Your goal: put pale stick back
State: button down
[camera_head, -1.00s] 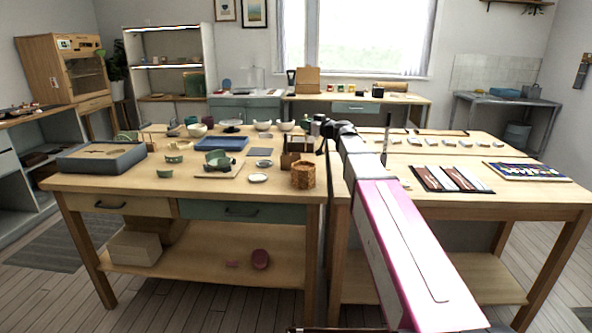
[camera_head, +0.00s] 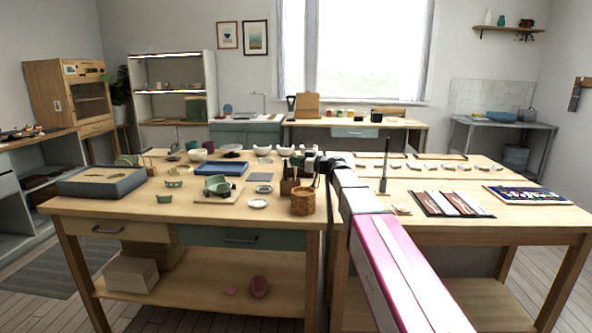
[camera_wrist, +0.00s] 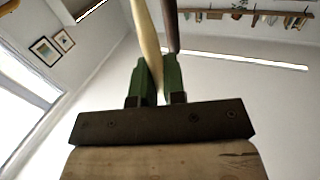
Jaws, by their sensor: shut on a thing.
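A pale stick (camera_wrist: 147,40) is between the green fingers of my gripper (camera_wrist: 156,80) in the wrist view. The fingers are shut on it, and it extends up past their tips. A dark stick (camera_wrist: 171,25) shows close beside it in that view; I cannot tell whether they touch. In the head view, my gripper (camera_head: 300,162) is small and dark at the far end of my arm, near a dark brown holder (camera_head: 289,187) at the table's right end. The pale stick cannot be made out there.
A round woven pot (camera_head: 302,203) stands just in front of the holder. Bowls, a blue tray (camera_head: 220,168) and a grey box (camera_head: 102,182) fill the left table. A thin dark upright tool (camera_head: 383,175) stands on the right table, near striped panels (camera_head: 452,204).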

aim_at(296, 168)
jog(key=shift+f, duration=1.5)
jog(key=shift+f, duration=0.15)
jog(key=c, duration=1.2)
grip_release()
jog(key=shift+s+d, duration=0.1)
jog(key=shift+d, duration=0.05)
jog(key=v, duration=1.1)
jog(key=shift+s+d, duration=0.15)
jog(key=shift+d, duration=0.15)
